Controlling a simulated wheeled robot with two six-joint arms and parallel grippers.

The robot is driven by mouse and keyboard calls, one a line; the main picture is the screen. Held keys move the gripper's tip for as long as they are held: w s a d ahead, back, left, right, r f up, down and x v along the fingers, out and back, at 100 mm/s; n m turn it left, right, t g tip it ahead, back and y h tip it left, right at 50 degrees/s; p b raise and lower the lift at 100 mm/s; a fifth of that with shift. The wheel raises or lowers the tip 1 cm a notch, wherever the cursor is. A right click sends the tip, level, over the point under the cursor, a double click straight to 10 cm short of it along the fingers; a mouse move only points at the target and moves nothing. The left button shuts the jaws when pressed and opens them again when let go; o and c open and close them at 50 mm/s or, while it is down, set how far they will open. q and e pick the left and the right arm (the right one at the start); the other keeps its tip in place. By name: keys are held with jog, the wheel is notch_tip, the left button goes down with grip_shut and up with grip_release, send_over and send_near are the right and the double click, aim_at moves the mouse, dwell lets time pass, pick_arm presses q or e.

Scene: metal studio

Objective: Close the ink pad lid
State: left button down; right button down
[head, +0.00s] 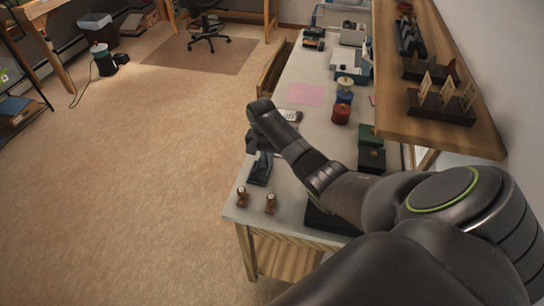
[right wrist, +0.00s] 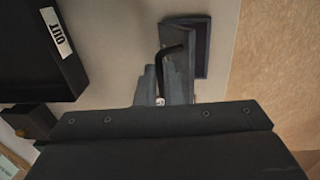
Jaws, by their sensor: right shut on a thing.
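The dark blue-grey ink pad (head: 258,174) lies on the near left part of the workbench. In the right wrist view the ink pad (right wrist: 203,48) shows its dark pad surface inside a grey rim, so it looks open. My right gripper (head: 260,150) reaches down over the far end of the ink pad. In the right wrist view its fingertips (right wrist: 172,70) are at the ink pad's edge, shut on what appears to be the lid; the fingers hide much of it. My left gripper is not in view.
Two small brown-handled stamps (head: 242,197) (head: 270,203) stand near the bench's front edge. A black tray marked OUT (right wrist: 55,50) lies beside the gripper. Spools (head: 342,108), a pink sheet (head: 305,95) and a wooden shelf (head: 480,135) are farther along.

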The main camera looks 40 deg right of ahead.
aim_at(258, 163)
jog(key=shift+w+a+f, duration=0.1)
jog(key=shift+w+a, duration=0.6)
jog(key=shift+w, duration=0.05)
jog(key=shift+w+a+f, duration=0.35)
jog(key=shift+w+a, duration=0.1)
jog(key=shift+w, duration=0.3)
jog(key=c, duration=1.6)
grip_release()
jog(key=shift+o, duration=0.2)
notch_tip(258, 163, up, 17)
jog(key=a+p, duration=0.1)
jog(key=p, duration=0.1)
jog(key=shift+w+r, duration=0.15)
jog(key=shift+w, duration=0.3)
